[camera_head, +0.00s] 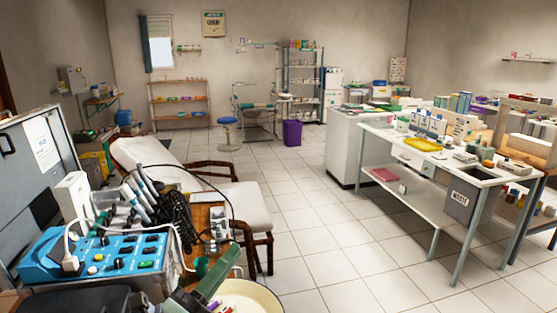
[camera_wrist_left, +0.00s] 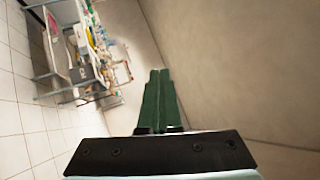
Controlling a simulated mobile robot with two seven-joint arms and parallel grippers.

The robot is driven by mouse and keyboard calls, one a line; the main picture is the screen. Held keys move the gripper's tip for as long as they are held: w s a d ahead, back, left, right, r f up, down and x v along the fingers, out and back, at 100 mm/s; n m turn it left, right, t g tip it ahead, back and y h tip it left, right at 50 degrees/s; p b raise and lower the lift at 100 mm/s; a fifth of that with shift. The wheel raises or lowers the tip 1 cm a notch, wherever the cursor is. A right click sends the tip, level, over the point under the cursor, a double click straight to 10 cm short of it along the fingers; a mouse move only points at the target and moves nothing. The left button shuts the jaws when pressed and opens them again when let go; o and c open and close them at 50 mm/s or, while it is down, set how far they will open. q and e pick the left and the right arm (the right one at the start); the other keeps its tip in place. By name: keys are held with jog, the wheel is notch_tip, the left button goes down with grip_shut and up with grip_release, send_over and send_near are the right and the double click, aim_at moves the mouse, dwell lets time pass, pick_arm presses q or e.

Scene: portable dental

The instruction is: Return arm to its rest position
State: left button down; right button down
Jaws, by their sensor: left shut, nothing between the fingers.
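My left gripper (camera_head: 232,250) shows at the bottom of the head view, its green fingers slanting up to the right. In the left wrist view the two green fingers (camera_wrist_left: 160,75) lie side by side, shut with nothing between them. They point toward a plain wall. The gripper appears in front of the cream basin (camera_head: 258,293) in the head view; I cannot tell the gap between them. My right gripper is not in view.
A blue dental unit (camera_head: 95,258) with several corded handpieces stands at the lower left, beside a wooden side table (camera_head: 207,222). A padded couch (camera_head: 248,203) lies behind. A white worktable (camera_head: 420,160) with supplies stands at the right. The tiled floor between is clear.

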pick_arm(q)
jog(key=s+a+f+n+g+y, duration=0.2)
jog(key=a+f+n+y, duration=0.4)
jog(key=f+n, duration=0.25)
jog(key=s+a+f+n+g+y, duration=0.2)
jog(key=a+f+n+y, duration=0.45)
jog(key=n, duration=0.25)
jog(key=s+f+n+g, duration=0.3)
jog(key=s+f+g, duration=0.3)
jog(key=s, duration=0.5)
jog(key=s+f+n+g, duration=0.3)
jog(key=s+f+g, duration=0.2)
jog(key=s+f, duration=0.45)
jog(key=w+d+f+t+h, duration=0.2)
jog(key=w+d+f+t, duration=0.2)
jog(key=f, duration=0.6)
jog(key=shift+t, duration=0.9)
jog(key=shift+h, duration=0.25)
jog(key=shift+s, duration=0.1)
